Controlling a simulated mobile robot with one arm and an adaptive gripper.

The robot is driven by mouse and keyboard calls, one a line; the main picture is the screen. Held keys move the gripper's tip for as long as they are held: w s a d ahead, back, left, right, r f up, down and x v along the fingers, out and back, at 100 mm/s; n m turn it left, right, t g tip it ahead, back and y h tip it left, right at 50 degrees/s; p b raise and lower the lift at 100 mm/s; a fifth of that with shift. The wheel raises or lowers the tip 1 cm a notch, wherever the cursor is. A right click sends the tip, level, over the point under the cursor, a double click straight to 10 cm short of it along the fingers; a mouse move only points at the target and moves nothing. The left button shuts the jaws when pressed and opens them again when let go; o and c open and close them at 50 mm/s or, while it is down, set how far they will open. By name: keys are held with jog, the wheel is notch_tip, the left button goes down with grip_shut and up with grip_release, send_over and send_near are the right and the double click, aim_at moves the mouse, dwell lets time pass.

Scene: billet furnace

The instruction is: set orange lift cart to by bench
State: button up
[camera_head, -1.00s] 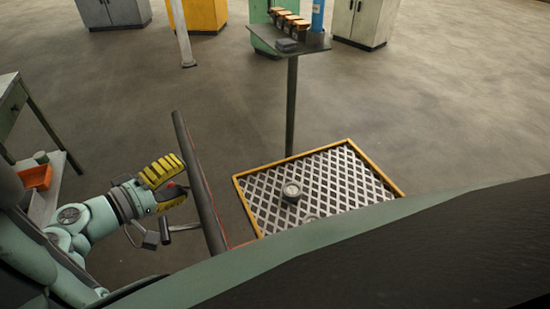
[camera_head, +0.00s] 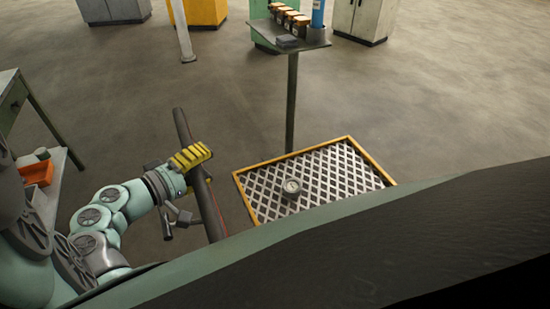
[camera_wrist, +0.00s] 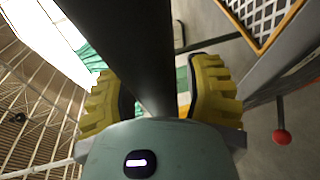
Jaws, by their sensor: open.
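The lift cart shows as an orange-rimmed platform (camera_head: 349,137) with a diamond-pattern deck, and a long dark handle bar (camera_head: 211,212) stands at its left side. My gripper (camera_head: 194,158) has yellow ribbed fingers and is at the upper part of the bar. In the wrist view my gripper (camera_wrist: 158,68) is open, with the dark bar (camera_wrist: 140,45) running between its fingers. Whether the fingers touch the bar I cannot tell. A bench (camera_head: 12,98) stands at the left edge, partly cut off.
An orange bin (camera_head: 38,172) sits on the bench's low shelf. A post-mounted tray (camera_head: 292,45) with several small boxes stands behind the cart. Cabinets (camera_head: 362,18) and a pale post (camera_head: 184,35) are farther back. The floor between is clear.

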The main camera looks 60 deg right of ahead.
jog(key=c, duration=0.7)
jog(key=shift+d, duration=0.1)
grip_shut()
